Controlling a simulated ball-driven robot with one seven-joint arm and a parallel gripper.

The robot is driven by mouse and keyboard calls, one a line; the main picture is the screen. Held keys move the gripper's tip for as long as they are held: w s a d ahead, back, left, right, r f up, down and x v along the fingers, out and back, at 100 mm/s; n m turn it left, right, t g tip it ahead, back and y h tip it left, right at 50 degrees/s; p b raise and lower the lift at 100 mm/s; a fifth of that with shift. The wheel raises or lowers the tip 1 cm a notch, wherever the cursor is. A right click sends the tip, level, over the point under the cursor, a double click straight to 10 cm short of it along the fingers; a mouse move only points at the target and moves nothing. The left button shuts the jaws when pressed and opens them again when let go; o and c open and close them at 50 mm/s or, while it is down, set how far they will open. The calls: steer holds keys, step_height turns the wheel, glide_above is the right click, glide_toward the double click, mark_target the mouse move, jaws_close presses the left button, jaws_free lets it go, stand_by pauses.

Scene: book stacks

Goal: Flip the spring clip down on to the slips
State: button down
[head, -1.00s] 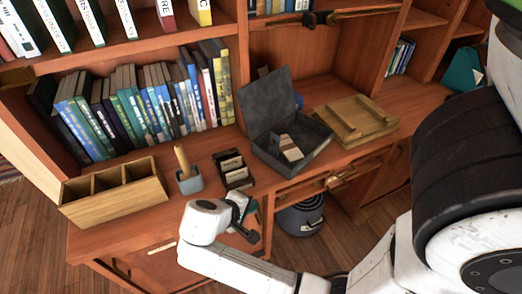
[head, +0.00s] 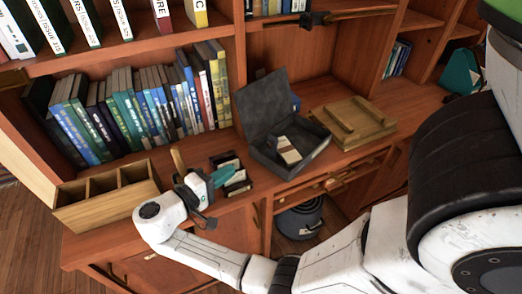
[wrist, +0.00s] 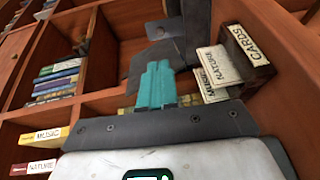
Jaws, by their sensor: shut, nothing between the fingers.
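The dark grey box (head: 274,158) stands on the desk with its lid (head: 265,105) raised. Pale slips (head: 289,155) lie in it with a brown piece across them. I cannot make out the spring clip for sure. My gripper (head: 223,174) has teal fingers and is shut and empty, left of the box, over the card holder (head: 238,190), partly hiding it. In the wrist view the shut fingers (wrist: 157,85) point towards dark grey panels (wrist: 150,65), apparently the box. The labelled cards (wrist: 215,70) stand to the fingers' right.
A wooden divided tray (head: 110,200) stands at the desk's left, and a row of books (head: 140,110) behind. A wooden slatted tray (head: 352,122) lies right of the box. A round dark bin (head: 299,220) sits below the desk.

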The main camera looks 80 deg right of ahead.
mark_target(268, 145)
steer(key=p+x, duration=0.3)
steer(key=x, duration=1.1)
steer(key=shift+p, duration=0.3)
steer(key=shift+d, duration=0.1)
